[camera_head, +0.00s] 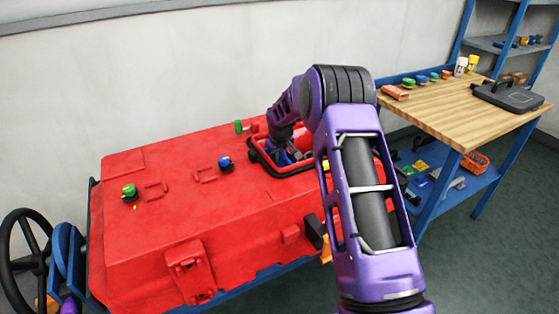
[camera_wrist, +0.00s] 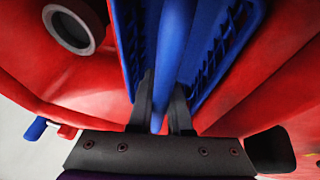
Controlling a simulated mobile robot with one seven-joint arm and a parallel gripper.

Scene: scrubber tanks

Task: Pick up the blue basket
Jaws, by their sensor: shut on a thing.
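The blue basket (camera_wrist: 223,55) fills the upper middle of the wrist view, with slotted side walls and a round blue bar down its middle. My gripper (camera_wrist: 161,100) has its two dark fingers on either side of this bar and is shut on it. In the head view the blue basket (camera_head: 280,157) shows only in part, down in the black-rimmed opening of the red tank (camera_head: 210,190). My wrist and arm cover much of the opening there, and my fingertips are hidden. Red walls surround the basket in the wrist view.
A dark round port (camera_wrist: 72,28) is on the red wall at upper left in the wrist view. Green and blue caps stand on the tank top around the opening. A wooden workbench (camera_head: 455,110) with a black case (camera_head: 508,96) stands at right. A steering wheel (camera_head: 27,255) is at far left.

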